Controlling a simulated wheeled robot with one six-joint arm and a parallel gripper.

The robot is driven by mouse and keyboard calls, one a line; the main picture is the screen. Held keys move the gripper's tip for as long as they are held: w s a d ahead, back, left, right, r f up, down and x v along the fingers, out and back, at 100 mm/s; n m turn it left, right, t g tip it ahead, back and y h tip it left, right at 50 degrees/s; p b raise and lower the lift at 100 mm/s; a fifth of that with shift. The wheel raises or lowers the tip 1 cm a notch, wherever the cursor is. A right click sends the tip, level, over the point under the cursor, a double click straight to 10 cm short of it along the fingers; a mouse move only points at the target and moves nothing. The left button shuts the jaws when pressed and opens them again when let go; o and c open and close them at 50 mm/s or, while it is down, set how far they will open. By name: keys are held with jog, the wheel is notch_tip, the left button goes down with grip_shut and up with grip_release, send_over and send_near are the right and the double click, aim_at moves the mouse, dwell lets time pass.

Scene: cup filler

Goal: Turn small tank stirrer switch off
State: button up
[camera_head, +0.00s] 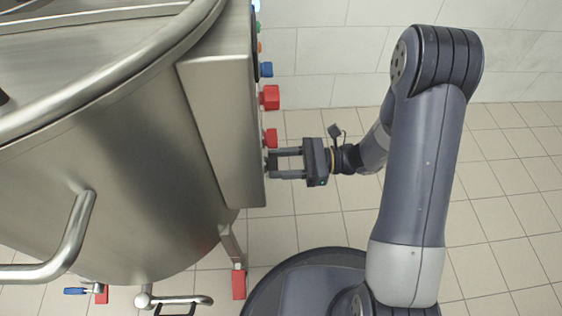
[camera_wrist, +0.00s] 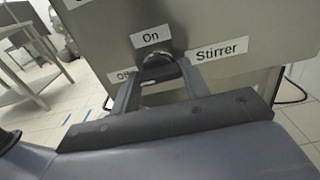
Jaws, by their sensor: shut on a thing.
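In the head view the fingers largely cover the switch.
A red knob (camera_head: 270,138) lies just above my gripper in the head view, with a larger red knob (camera_head: 269,97) and a blue knob (camera_head: 266,69) beyond. The steel tank (camera_head: 120,170) fills the left. The tiled floor (camera_head: 510,180) at right is clear.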

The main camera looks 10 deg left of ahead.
jog(key=o, duration=1)
jog(key=p+v, duration=0.3)
jog(key=v, duration=0.8)
jog(key=shift+w, duration=0.1)
jog(key=shift+a, duration=0.2)
jog(key=shift+m, duration=0.5)
jog(key=b+x, duration=0.2)
jog(key=x, duration=0.8)
jog(key=shift+s+a+b, duration=0.2)
jog(key=shift+a+b, duration=0.1)
jog(key=shift+b, duration=0.05)
